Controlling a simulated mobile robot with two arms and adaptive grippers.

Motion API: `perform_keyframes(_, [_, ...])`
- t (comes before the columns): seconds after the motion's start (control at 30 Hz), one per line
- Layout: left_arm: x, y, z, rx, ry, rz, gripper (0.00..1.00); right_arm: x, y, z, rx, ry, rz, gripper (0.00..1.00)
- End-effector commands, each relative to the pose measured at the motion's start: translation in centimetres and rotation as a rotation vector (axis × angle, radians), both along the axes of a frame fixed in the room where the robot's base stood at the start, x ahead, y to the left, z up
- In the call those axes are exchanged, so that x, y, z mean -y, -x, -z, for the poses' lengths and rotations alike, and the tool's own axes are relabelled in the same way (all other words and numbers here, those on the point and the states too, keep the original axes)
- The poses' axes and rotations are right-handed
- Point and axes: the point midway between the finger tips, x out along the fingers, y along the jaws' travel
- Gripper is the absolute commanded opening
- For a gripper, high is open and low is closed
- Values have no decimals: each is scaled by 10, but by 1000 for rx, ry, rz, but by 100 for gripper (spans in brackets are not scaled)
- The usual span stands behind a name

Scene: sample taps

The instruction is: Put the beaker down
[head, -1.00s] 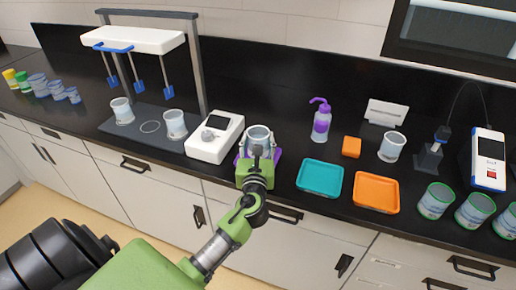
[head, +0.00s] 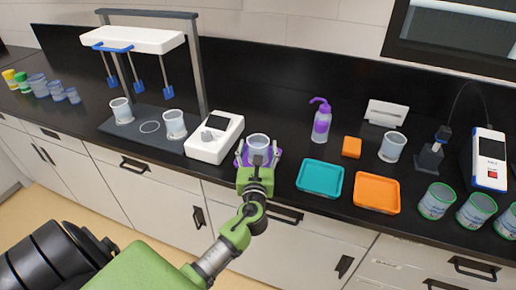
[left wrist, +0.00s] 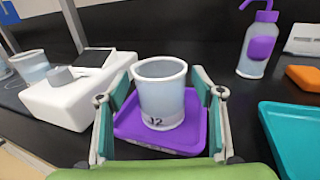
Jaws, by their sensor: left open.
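A clear beaker (head: 258,144) with pale contents stands upright on a purple tray (head: 240,158) on the black bench. In the left wrist view the beaker (left wrist: 160,97) shows a dark marking low on its front, and the purple tray (left wrist: 190,135) lies under it. My left gripper (head: 258,157) is at the tray's front. In the left wrist view its fingers (left wrist: 161,95) are spread on both sides of the beaker, with gaps between. My right gripper is not in view.
A white device (head: 214,137) stands close left of the tray. A teal tray (head: 320,178) and an orange tray (head: 376,193) lie to the right. A purple wash bottle (head: 321,120) stands behind. Two beakers stand under the stirrer rack (head: 150,128) at left.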

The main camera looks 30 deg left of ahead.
Motion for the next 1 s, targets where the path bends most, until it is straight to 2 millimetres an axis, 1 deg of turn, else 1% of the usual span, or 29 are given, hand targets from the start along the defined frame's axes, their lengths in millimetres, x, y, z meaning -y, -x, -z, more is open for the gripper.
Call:
perform_keyframes(0.13, [0,0,-5,1,-1,0,61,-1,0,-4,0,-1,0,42])
perform_keyframes(0.27, [9,14,-1,-2,1,1,61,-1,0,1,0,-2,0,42])
perform_keyframes(0.5, [36,59,0,-2,3,2,61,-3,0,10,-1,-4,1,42])
perform_keyframes(0.6, [46,76,0,-2,2,0,61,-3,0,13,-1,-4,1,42])
perform_keyframes(0.7, [55,89,-1,-2,1,1,61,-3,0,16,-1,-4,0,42])
perform_keyframes(0.83, [60,99,-2,-1,1,0,61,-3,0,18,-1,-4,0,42])
perform_keyframes(1.0, [63,103,-3,0,0,0,61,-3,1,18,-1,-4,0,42])
